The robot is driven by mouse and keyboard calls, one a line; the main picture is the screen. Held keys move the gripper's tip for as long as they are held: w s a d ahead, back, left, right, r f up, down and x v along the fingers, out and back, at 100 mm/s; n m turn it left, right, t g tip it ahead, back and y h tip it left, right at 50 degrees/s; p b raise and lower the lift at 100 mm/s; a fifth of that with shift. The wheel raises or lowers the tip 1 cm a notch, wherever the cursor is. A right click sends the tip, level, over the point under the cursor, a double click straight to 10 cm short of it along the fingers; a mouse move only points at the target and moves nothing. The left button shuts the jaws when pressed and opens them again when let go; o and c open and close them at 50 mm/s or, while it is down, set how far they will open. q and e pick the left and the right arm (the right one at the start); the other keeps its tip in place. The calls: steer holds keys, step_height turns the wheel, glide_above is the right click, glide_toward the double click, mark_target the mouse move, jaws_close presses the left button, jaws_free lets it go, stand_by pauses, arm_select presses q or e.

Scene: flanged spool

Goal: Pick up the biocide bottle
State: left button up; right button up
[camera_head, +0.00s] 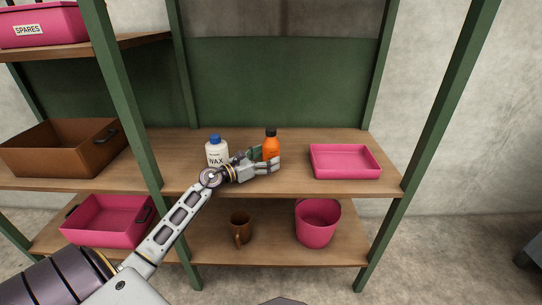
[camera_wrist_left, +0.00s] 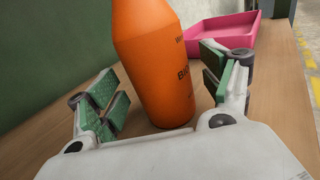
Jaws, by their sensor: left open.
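The orange biocide bottle (camera_head: 271,148) with a black cap stands upright on the middle shelf. My left gripper (camera_head: 266,160) is at the bottle, and its fingers hide the lower part in the head view. In the left wrist view the bottle (camera_wrist_left: 158,75) stands between the two green-padded fingers of the open gripper (camera_wrist_left: 165,100), with a gap visible on both sides. Part of its printed label shows at its right side. Its top is cut off by the frame. My right gripper is not in view.
A white WAX bottle (camera_head: 216,151) with a blue cap stands just left of my gripper. A pink tray (camera_head: 345,175) lies to the right on the same shelf (camera_head: 300,182). A mug (camera_head: 240,228) and pink bucket (camera_head: 317,224) stand below. A green post (camera_head: 137,110) rises at left.

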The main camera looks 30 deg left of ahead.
arm_select(q)
steer(key=shift+x, duration=1.1)
steer(key=shift+c, duration=0.5)
steer(key=c, duration=1.2)
